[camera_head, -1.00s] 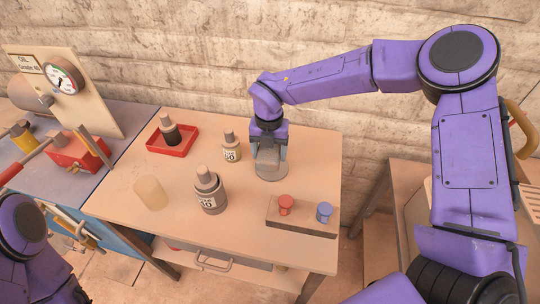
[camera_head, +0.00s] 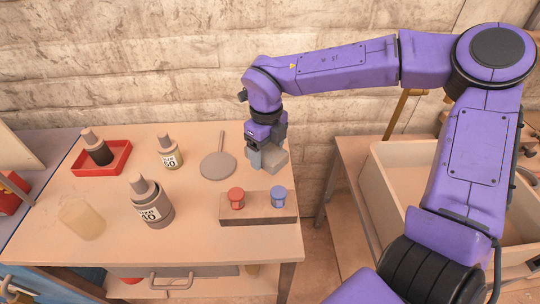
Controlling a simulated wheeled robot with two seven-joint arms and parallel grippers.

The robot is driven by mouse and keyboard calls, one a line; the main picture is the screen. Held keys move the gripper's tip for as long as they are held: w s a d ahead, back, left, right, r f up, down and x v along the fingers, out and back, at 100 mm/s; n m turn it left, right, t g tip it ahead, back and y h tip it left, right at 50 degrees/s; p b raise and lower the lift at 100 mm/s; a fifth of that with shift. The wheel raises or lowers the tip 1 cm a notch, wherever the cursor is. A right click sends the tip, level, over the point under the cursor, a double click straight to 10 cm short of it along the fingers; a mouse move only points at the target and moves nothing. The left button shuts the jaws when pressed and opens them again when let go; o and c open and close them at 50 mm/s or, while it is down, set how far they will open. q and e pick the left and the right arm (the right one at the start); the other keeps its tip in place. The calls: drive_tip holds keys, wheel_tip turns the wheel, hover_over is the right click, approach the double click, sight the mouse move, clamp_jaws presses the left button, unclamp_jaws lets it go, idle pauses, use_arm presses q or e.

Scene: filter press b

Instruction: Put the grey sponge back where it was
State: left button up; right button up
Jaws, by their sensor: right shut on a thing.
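The grey sponge (camera_head: 274,159) is a pale grey block at the right end of the wooden table (camera_head: 110,245), behind the wooden block with pegs. My right gripper (camera_head: 256,156) points down and is shut on the sponge. The gripper covers part of the sponge's left side. I cannot tell whether the sponge touches the tabletop. A flat grey disc with a thin handle (camera_head: 217,166) lies just left of the gripper, bare on top. My left gripper is not in view.
A wooden block (camera_head: 258,214) carries a red peg (camera_head: 237,197) and a blue peg (camera_head: 278,197). Left are a large bottle (camera_head: 150,203), a smaller bottle (camera_head: 169,152), a red tray (camera_head: 118,167) with a dark bottle, and a yellowish cup (camera_head: 82,220). A pale bin (camera_head: 385,165) stands right.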

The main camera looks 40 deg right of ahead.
drive_tip(key=w+d+f, duration=0.1)
drive_tip(key=w+f, duration=0.1)
drive_tip(key=w+d+f+p, duration=0.1)
drive_tip(key=f, duration=0.1)
drive_tip(key=w+d+f, duration=0.2)
drive_tip(key=shift+w+f+p, duration=0.3)
drive_tip(key=shift+w+f, duration=0.05)
wheel_tip(320, 180, down, 2)
drive_tip(key=shift+w+f+p, duration=0.1)
drive_tip(key=shift+f+p, duration=0.15)
drive_tip(key=shift+p, duration=0.4)
drive_tip(key=shift+d+f, duration=0.1)
drive_tip(key=shift+f, duration=0.25)
drive_tip(key=shift+f, duration=0.15)
drive_tip(key=shift+f, duration=0.15)
drive_tip(key=o, duration=1.1)
